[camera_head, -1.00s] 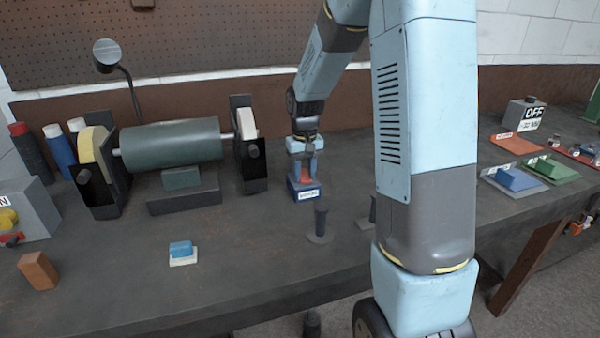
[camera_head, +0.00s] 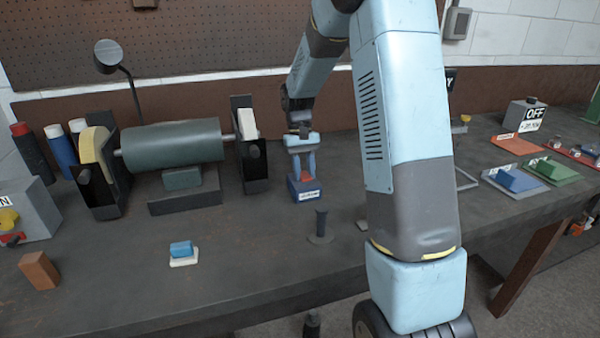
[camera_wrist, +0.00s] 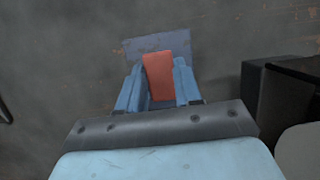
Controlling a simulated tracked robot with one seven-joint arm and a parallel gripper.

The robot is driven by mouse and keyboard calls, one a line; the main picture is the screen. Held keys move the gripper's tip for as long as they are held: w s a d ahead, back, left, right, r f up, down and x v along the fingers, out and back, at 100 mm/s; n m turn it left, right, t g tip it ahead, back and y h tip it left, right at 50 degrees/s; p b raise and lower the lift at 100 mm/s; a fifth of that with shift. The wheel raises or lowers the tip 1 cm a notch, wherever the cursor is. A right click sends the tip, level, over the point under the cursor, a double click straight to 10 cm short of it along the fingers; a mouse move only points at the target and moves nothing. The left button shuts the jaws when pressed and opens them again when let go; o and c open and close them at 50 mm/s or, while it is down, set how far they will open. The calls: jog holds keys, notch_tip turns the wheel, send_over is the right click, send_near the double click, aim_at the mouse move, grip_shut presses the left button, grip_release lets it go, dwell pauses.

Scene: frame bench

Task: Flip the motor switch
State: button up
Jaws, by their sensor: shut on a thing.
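A small dark blue box (camera_head: 307,195) with a red block-like lever on top stands on the bench, right of the grinder. It has a white label on its front that is too small to read. My gripper (camera_head: 302,172) points down over it, its light blue fingers at the red lever. In the wrist view the red lever (camera_wrist: 158,76) stands between the two fingers of my gripper (camera_wrist: 158,88), which are shut on it. The blue box (camera_wrist: 160,46) shows behind it, partly hidden by the fingers.
The bench grinder (camera_head: 172,143) stands close on the left, its black guard (camera_head: 250,170) nearest. A dark upright peg (camera_head: 320,224) stands just in front. A blue block on a white base (camera_head: 182,253) lies front left. A grey box marked OFF (camera_head: 522,112) stands far right.

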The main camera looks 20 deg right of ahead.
jog(key=shift+w+g, duration=0.1)
jog(key=shift+g, duration=0.2)
jog(key=o, duration=1)
jog(key=shift+o, duration=0.2)
jog(key=v, duration=1.3)
jog(key=shift+w+r, duration=0.15)
jog(key=shift+r, duration=0.2)
